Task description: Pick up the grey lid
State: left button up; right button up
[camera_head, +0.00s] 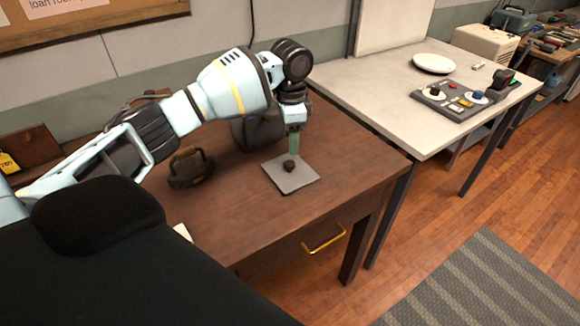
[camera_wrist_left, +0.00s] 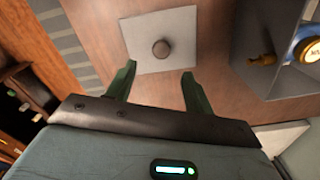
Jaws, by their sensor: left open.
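The grey lid (camera_head: 303,182) is a flat square plate with a dark round knob in its middle. It lies on the brown wooden table. My left gripper (camera_head: 294,152) points down just above the lid, its green fingers close to the knob in the head view. In the left wrist view the lid (camera_wrist_left: 182,30) and its knob (camera_wrist_left: 161,48) lie ahead of the spread fingers of my left gripper (camera_wrist_left: 158,76). Nothing is between the fingers. My right gripper is not in view.
A dark bag-like object (camera_head: 190,168) stands left of the lid. A grey open box (camera_wrist_left: 275,82) is right in the wrist view, with a small wooden object inside. A pale table (camera_head: 400,100) to the right holds a white plate (camera_head: 434,63) and a control panel.

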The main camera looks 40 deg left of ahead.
aim_at(290, 163)
pick_arm(q)
jog(key=shift+s+f, duration=0.1)
jog(key=shift+f, duration=1.4)
jog(key=shift+a+f, duration=0.15)
jog(key=shift+f, duration=2.25)
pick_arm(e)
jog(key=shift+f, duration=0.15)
pick_arm(q)
jog(key=c, duration=1)
jog(key=shift+c, duration=0.2)
